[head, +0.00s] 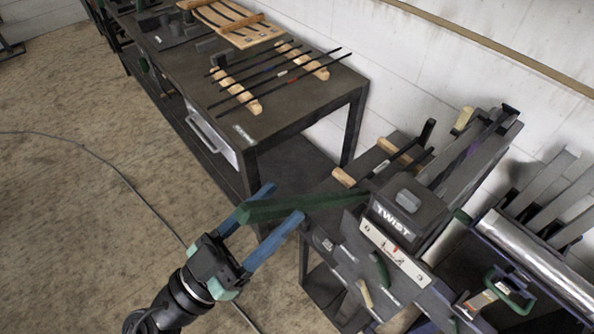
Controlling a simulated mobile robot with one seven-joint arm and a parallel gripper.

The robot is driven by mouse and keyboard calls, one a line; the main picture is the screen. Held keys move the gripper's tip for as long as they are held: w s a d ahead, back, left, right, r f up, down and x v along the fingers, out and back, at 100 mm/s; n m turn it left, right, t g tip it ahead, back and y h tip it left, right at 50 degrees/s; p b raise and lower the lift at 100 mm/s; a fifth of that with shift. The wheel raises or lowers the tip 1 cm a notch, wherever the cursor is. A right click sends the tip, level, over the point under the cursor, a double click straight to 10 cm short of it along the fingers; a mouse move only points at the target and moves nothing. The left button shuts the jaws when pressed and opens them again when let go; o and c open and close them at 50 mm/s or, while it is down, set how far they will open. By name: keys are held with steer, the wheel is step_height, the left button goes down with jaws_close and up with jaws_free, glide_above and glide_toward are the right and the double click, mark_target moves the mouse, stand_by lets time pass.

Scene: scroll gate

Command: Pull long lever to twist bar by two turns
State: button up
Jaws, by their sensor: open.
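The long lever (318,203) is a green bar on the left side of the dark twist machine (405,222), which carries a "TWIST" label. The lever lies roughly level and points left. My gripper (282,204) is open, with its two blue fingers on either side of the lever's free end. Whether a finger touches the lever cannot be told. A dark bar (408,155) lies behind the machine's head, across wooden blocks. Part of it is hidden.
A dark workbench (290,118) at the upper left holds several thin rods (265,80) on wooden rests. A metal roller (535,262) stands at the right. A cable (100,155) crosses the floor. Open floor lies at the left.

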mark_target(284, 200)
steer(key=shift+p+x, duration=0.75)
steer(key=shift+x, duration=1.55)
jaws_close()
